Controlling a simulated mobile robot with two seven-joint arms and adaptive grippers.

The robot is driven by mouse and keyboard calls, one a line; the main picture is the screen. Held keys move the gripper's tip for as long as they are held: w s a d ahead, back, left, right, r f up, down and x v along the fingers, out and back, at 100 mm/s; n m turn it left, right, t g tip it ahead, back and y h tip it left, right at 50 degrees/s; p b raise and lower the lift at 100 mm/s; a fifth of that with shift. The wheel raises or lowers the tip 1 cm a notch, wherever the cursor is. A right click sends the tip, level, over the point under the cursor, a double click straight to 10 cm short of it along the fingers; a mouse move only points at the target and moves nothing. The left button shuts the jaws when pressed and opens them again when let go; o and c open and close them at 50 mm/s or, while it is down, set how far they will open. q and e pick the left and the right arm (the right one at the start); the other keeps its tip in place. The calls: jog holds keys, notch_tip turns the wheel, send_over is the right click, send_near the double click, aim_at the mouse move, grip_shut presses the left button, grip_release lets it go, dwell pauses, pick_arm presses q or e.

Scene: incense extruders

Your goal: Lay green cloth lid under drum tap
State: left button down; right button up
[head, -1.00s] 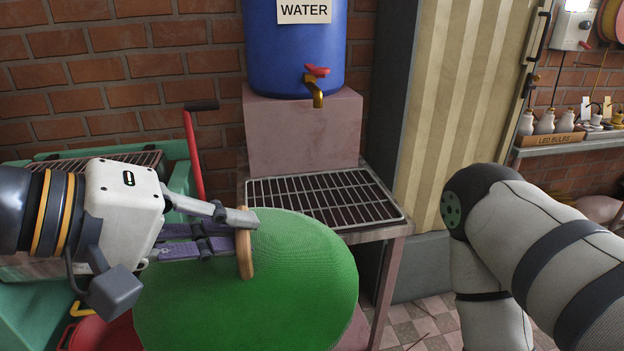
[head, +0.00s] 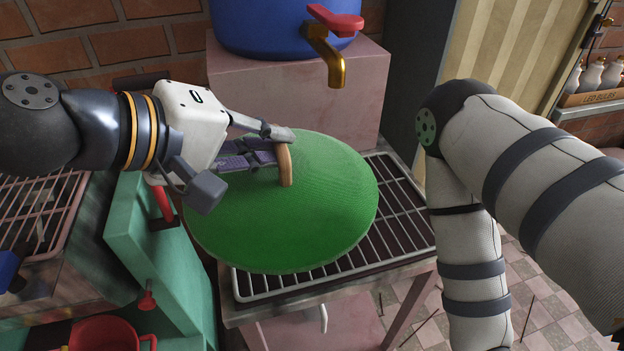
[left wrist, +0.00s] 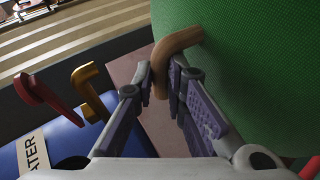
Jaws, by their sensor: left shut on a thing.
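The green cloth lid (head: 300,215) is a round disc with a wooden handle (head: 285,165). My left gripper (head: 282,150) is shut on that handle, and the left wrist view shows the handle (left wrist: 172,55) between its fingers. The lid is over the wire rack (head: 395,225), tilted slightly and reaching past the rack's left side. I cannot tell whether it touches the rack. The blue drum (head: 265,30) stands on a pink block behind, with its brass tap (head: 335,65) and red handle above and behind the lid. My right gripper is out of view; only my right arm shows.
The pink block (head: 365,100) rises behind the rack. A green machine (head: 160,240) with a red lever stands close on the left, with a red pot (head: 100,335) below it. Tiled floor (head: 540,290) is open at the right.

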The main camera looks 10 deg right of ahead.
aim_at(291, 164)
pick_arm(q)
jog(key=w+d+f, duration=0.1)
jog(key=f, duration=0.1)
jog(key=w+d+f, duration=0.1)
jog(key=d+f, duration=0.1)
jog(key=d+f+b, duration=0.1)
jog(key=d+f, duration=0.1)
jog(key=shift+w+f, duration=0.3)
jog(key=shift+w, duration=0.1)
jog(key=shift+w+d+f+b, duration=0.1)
jog(key=shift+d+f+b, duration=0.1)
jog(key=shift+f, duration=0.7)
jog(key=shift+w+d+f+b, duration=0.1)
jog(key=shift+f+b, duration=0.1)
jog(key=shift+f, duration=0.7)
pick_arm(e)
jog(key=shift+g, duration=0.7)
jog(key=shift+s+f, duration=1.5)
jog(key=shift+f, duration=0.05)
pick_arm(q)
jog(key=shift+f, duration=0.2)
jog(key=c, duration=1.7)
grip_release()
jog(key=shift+o, duration=0.3)
jog(key=shift+r, duration=0.15)
